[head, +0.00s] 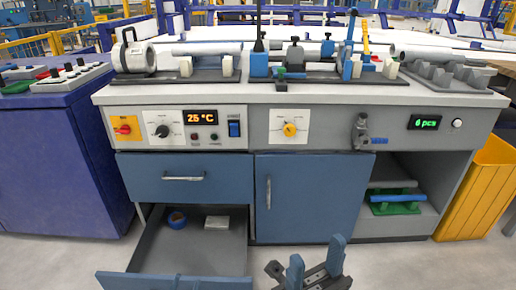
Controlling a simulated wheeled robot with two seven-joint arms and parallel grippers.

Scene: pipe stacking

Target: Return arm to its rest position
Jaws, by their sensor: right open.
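My right gripper (317,263) shows at the bottom, a little right of the middle. Its two blue fingers stand apart, and I see nothing between them. It is in front of the blue cabinet door (309,195), below the worktop and clear of the workbench. The rest of that arm is cut off by the lower edge of the picture. My left gripper does not show. A grey pipe (207,48) lies on the left fixture on the worktop. Another grey pipe (430,53) lies at the right over a grey rack (447,76) with several supports.
A blue-handled valve (362,132) sticks out from the front panel. A yellow bin (478,195) stands at the right. The floor at the lower right is clear.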

